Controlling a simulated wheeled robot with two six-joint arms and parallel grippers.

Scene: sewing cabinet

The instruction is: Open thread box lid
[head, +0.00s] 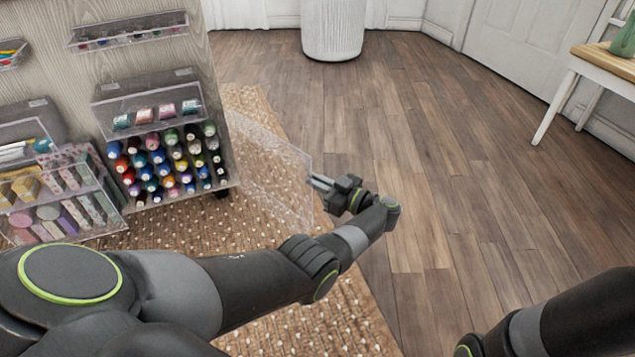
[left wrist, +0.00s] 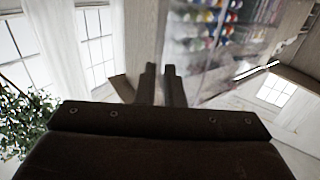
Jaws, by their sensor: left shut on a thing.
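The thread box (head: 232,183) is on the cabinet at the left of the head view, with rows of coloured thread spools (head: 165,160) inside. Its clear lid (head: 270,165) stands swung out to the right, away from the spools, which lie uncovered. My left gripper (head: 316,182) is shut on the lid at its far right edge. In the left wrist view the two fingers (left wrist: 160,72) are close together beside the clear lid (left wrist: 205,85), with blurred spools behind it. My right gripper is out of view; only part of that arm shows.
Clear bins with fabric and supplies (head: 60,200) hang left of the thread box. A woven rug (head: 255,255) lies below. The wooden floor (head: 440,150) at right is open, with a white bin (head: 332,28) and a small table (head: 600,60) farther off.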

